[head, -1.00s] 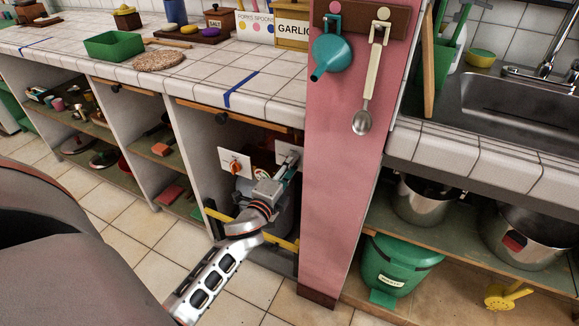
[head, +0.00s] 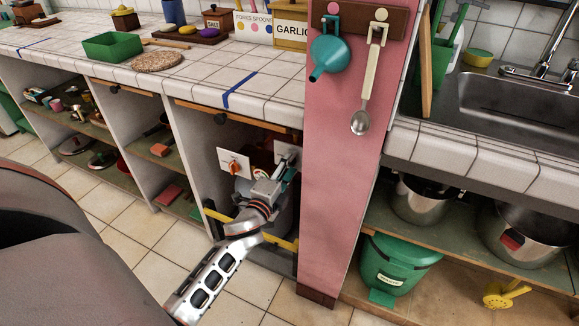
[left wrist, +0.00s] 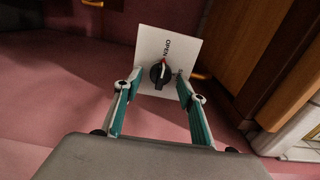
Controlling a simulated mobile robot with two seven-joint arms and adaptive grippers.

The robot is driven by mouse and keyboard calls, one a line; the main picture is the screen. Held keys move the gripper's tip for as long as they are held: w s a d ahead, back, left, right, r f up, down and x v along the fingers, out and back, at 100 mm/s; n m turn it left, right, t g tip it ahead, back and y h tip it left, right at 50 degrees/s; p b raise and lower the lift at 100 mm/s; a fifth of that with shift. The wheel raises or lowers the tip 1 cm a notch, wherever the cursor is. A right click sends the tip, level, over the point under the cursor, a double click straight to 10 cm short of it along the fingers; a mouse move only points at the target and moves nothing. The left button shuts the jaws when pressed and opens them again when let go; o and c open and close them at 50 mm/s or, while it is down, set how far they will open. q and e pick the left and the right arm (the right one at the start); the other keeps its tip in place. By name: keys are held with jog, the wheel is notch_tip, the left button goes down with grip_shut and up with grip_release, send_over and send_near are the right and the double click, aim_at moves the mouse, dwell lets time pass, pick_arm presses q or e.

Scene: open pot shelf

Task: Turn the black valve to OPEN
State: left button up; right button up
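The black valve (left wrist: 160,74) is a round knob on a white plate (left wrist: 150,46) in the left wrist view. The word OPEN is printed on the plate beside it, and a red mark shows at the knob's edge on that side. My left gripper (left wrist: 158,84) is open, with one teal-sided finger on each side of the knob. I cannot tell whether the fingertips touch it. In the head view my left gripper (head: 281,176) reaches into the cabinet bay, in front of the valve's plate (head: 284,151), and hides the knob. My right gripper is not in view.
A second white plate with an orange-red valve (head: 234,167) is just left. The pink pillar (head: 340,190) stands close on the right, the tiled counter (head: 270,88) above. A yellow bar (head: 218,216) crosses low in the bay.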

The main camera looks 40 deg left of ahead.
pick_arm(q)
jog(key=v, duration=1.2)
dwell(0.3)
